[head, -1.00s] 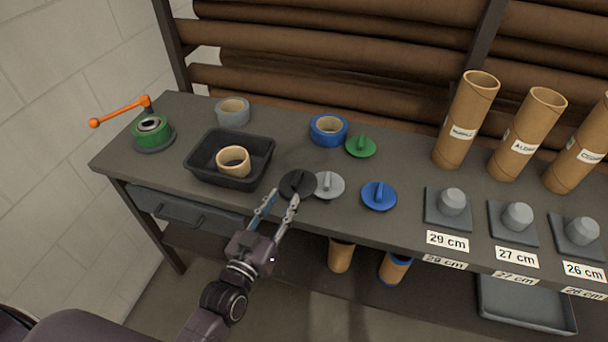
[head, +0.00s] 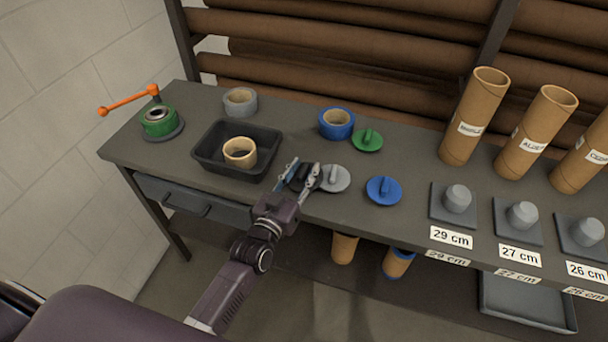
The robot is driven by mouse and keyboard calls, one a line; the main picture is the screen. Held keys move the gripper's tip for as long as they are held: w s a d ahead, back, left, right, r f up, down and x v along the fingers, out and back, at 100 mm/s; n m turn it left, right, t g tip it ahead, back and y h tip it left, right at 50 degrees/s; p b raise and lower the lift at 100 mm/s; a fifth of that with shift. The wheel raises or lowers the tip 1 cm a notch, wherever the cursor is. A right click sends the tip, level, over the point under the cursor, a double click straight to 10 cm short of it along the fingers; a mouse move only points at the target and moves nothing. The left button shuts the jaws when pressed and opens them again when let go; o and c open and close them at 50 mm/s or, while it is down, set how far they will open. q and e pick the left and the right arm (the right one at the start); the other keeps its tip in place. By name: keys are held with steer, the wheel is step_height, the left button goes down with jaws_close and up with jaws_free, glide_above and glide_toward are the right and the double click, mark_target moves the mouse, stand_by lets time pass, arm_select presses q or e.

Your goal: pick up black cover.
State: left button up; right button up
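The black cover (head: 297,185) lies on the table beside the grey cover (head: 334,179), to the right of the black tray. My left gripper (head: 300,173) is over it, with one finger on each side of the cover's handle. The fingers are apart, and they and the gripper body hide much of the cover. I cannot tell whether the fingers touch the handle. My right gripper is not in view.
The black tray (head: 207,159) holds a tan tape roll (head: 240,152). A blue cover (head: 384,190), a green cover (head: 367,140) and a blue tape roll (head: 337,123) lie nearby. Cardboard tubes (head: 474,115) stand at the right. The table's front edge is close below the gripper.

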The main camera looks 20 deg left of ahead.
arm_select(q)
jaws_close()
